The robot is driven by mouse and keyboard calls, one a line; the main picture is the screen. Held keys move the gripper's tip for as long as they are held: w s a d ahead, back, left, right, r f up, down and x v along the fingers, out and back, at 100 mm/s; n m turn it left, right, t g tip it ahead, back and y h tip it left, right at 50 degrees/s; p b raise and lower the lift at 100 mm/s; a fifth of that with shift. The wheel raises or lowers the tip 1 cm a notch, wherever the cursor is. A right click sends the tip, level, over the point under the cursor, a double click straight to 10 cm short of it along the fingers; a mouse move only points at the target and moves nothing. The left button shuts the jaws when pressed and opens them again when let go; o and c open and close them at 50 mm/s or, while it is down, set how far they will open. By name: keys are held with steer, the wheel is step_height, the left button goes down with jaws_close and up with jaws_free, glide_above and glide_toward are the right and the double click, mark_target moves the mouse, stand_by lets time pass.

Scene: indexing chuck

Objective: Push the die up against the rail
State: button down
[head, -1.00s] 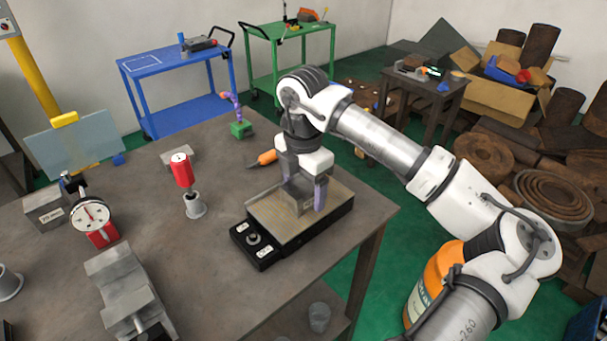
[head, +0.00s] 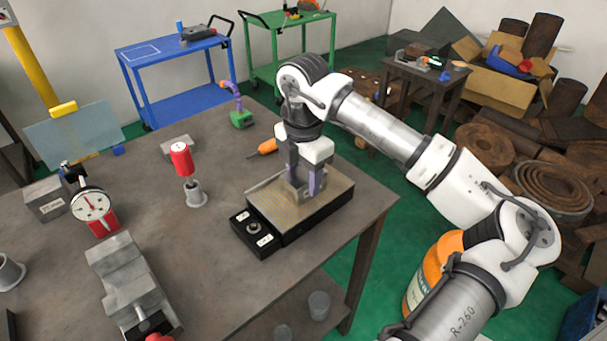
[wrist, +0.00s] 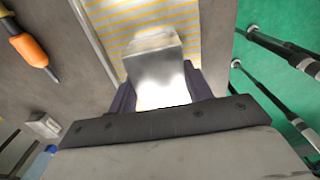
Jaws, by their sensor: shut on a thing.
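The die, a bright grey metal block (wrist: 155,68), sits between the fingers of my gripper (wrist: 160,92) in the wrist view. My gripper is shut on it, low over the yellow-striped top of the chuck (head: 267,206). In the head view my gripper (head: 304,180) points down over the back half of the chuck, and its fingers hide much of the die. The rail (wrist: 92,38) is a thin pale strip along the chuck's left edge in the wrist view. A narrow band of striped top shows between rail and die. The die's underside is hidden.
An orange-handled tool (head: 264,147) lies behind the chuck; it also shows in the wrist view (wrist: 28,48). A red-topped cylinder in a grey holder (head: 195,197), a dial gauge (head: 92,206) and a vise (head: 125,275) stand to the left. The bench's right edge is close to the chuck.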

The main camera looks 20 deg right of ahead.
steer(key=shift+w, duration=0.25)
steer(key=shift+w+a+b, duration=0.2)
steer(key=shift+w+a, duration=0.1)
steer(key=shift+w, duration=0.35)
steer(key=shift+w+a+b, duration=0.2)
steer(key=shift+w+a, duration=0.05)
steer(key=shift+w, duration=0.4)
steer(key=shift+w+a, duration=0.1)
steer(key=shift+w, duration=0.15)
steer(key=c, duration=0.6)
jaws_free()
steer(key=shift+o, duration=0.2)
step_height(320, 180, up, 14)
steer(key=b, duration=0.2)
steer(key=shift+s, duration=0.15)
